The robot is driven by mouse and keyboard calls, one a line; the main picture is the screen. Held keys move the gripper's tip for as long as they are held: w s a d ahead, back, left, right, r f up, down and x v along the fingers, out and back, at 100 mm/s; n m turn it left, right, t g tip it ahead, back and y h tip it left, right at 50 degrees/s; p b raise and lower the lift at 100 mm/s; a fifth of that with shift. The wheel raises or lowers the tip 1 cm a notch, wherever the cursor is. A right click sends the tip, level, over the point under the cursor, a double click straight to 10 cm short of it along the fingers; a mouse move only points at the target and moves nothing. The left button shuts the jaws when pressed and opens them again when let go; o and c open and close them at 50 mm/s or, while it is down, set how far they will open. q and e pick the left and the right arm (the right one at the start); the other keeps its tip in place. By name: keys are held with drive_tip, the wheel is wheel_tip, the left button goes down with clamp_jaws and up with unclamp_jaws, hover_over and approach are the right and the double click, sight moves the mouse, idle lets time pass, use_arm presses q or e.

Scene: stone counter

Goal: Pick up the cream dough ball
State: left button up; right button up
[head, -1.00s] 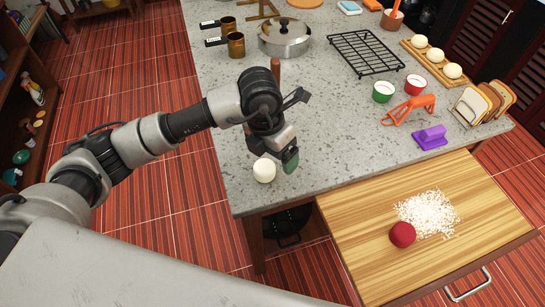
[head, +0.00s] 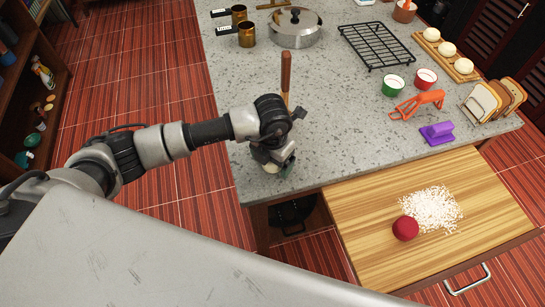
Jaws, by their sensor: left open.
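The cream dough ball (head: 270,168) sits on the stone counter near its front left corner. Most of it is hidden under my left gripper (head: 277,169), which points down at it from above. The left gripper is open, with its fingers down around or beside the ball; I cannot tell whether they touch it. My right gripper is not in view.
A brown wooden handle (head: 286,72) stands behind my left gripper. A pulled-out wooden board (head: 370,245) holds a red ball (head: 405,228) and white grains (head: 432,209). Cups (head: 393,85), an orange peeler (head: 418,104) and a purple tool (head: 437,133) lie to the right.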

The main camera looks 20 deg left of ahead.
use_arm(q)
drive_tip(key=shift+f, duration=0.3)
drive_tip(key=c, duration=1)
drive_tip(key=shift+r, duration=0.1)
